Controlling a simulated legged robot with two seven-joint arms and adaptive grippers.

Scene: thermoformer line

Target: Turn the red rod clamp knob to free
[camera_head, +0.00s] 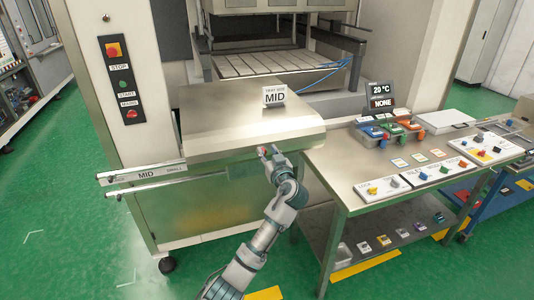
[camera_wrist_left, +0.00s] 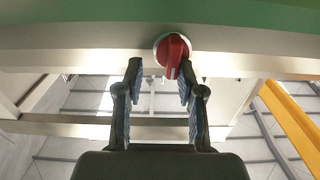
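The red knob (camera_wrist_left: 172,54) sits in a round pale mount on the edge of a beam in the left wrist view. Its grip bar points roughly toward my gripper, tilted slightly. My left gripper (camera_wrist_left: 160,76) is open, with its two fingers apart and nothing held. The knob lies just beyond the fingertips, nearer the right finger; I cannot tell if that finger touches it. In the head view my left gripper (camera_head: 268,152) is at the front edge of the steel cover, where only a small reddish spot shows. My right gripper is not in view.
A steel cover (camera_head: 235,115) carries a MID sign (camera_head: 274,96). Rods with a MID label (camera_head: 146,174) stick out at the left. A button panel (camera_head: 121,78) is on the machine post. A steel table (camera_head: 338,167) with bins and labelled boards stands to the right.

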